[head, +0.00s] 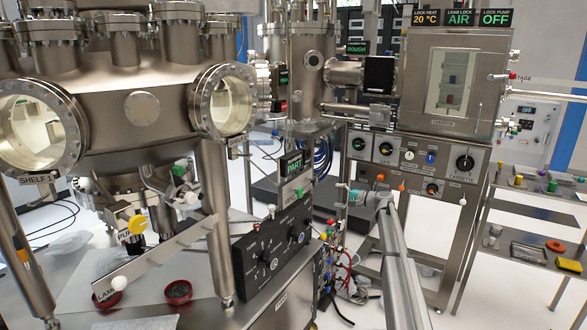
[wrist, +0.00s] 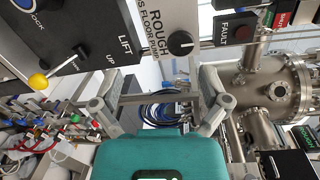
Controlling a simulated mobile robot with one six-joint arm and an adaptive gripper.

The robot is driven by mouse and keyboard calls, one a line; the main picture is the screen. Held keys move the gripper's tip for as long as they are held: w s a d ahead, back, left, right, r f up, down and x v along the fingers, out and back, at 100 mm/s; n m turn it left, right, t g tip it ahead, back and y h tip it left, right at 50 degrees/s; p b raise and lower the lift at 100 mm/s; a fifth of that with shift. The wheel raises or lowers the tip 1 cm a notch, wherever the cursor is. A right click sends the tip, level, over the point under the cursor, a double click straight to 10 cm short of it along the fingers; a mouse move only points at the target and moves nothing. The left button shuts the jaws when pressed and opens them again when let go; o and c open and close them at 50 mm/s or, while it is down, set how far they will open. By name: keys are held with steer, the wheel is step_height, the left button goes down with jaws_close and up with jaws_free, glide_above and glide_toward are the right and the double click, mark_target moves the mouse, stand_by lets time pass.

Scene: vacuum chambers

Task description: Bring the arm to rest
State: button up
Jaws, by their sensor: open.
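My gripper (wrist: 160,82) shows in the wrist view with its two grey fingers spread wide and nothing between them. Its teal body fills the bottom middle of that view. In the head view my arm rises from the bottom right of centre, and my gripper (head: 341,190) is small at its far end, beside the black control panel (head: 272,252) and in front of the lock stand. The fingertips are too small there to make out. In the wrist view the panel with the LIFT label (wrist: 80,45) and the ROUGH knob (wrist: 181,43) lie beyond the fingers.
A steel chamber (head: 140,65) with round windows stands at left. The load lock (head: 455,80) stands at back right above a knob panel (head: 420,160). A shelf cart (head: 520,258) is at far right. Cables and coloured fittings (head: 335,255) crowd the space near my arm.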

steer(key=s+a+f+n+g+h, duration=0.1)
steer(key=s+a+f+n+g, duration=0.2)
steer(key=s, duration=0.4)
steer(key=s+a+f+g+h, duration=0.1)
steer(key=s+a+f, duration=0.2)
steer(key=s+a, duration=0.3)
steer(key=s+a+f+n+g+h, duration=0.15)
steer(key=s+f+h, duration=0.3)
steer(key=s, duration=1.05)
steer(key=s+f+n+g+h, duration=0.35)
steer(key=s+f, duration=0.25)
steer(key=s, duration=0.9)
steer(key=s+d+h, duration=0.3)
steer(key=s+h, duration=0.1)
steer(key=s, duration=0.6)
step_height(320, 180, up, 13)
steer(key=p, duration=1.3)
steer(key=shift+w+n+g+p, duration=0.25)
steer(key=shift+n+g+p, duration=0.05)
steer(key=shift+n, duration=0.1)
